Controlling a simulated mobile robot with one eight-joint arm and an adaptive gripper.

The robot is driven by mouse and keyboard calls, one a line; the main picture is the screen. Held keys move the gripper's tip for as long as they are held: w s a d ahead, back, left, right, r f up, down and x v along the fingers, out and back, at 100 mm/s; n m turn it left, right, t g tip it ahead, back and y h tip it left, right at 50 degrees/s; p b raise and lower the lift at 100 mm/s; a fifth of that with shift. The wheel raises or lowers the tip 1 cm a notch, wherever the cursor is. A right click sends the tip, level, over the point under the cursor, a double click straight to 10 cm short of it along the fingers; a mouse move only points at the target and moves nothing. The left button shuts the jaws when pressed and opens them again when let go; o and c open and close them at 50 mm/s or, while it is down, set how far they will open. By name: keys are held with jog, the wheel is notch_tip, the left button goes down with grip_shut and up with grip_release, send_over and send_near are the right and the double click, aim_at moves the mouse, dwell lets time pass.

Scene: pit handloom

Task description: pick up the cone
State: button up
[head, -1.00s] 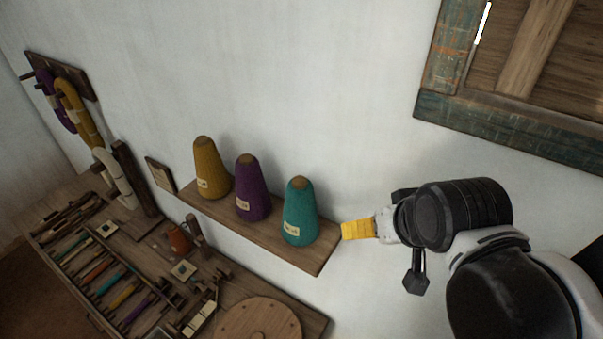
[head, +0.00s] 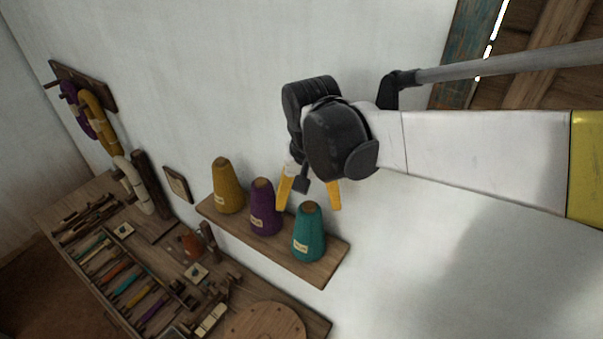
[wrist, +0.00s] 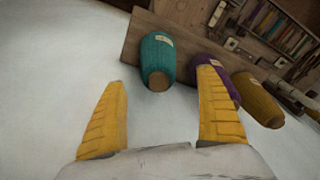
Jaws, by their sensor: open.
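Three yarn cones stand upright in a row on a wooden wall shelf (head: 322,270): a mustard cone (head: 228,188), a purple cone (head: 263,208) and a teal cone (head: 309,234). Each bears a pale label. My gripper (head: 309,205) is open and empty, its yellow fingers pointing down above the purple and teal cones. In the wrist view, the teal cone (wrist: 157,58) lies beyond the gap between the fingers (wrist: 165,105), apart from them. The right finger partly covers the purple cone (wrist: 222,72). The mustard cone (wrist: 258,103) is farther right.
A workbench (head: 165,255) with tools and a round wooden disc (head: 265,322) lies below the shelf. Yarn hanks hang from a wall rack (head: 78,75) at the left. A small wooden plaque (head: 178,184) is beside the shelf. A wooden-framed opening is upper right.

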aim_at(309, 229)
jog(key=f, duration=0.5)
jog(key=w+f, duration=0.1)
jog(key=f, duration=0.1)
jog(key=shift+d+f+p, duration=0.15)
jog(key=shift+f+p, duration=0.15)
jog(key=shift+p, duration=0.05)
jog(key=shift+s, duration=0.1)
jog(key=c, duration=1.5)
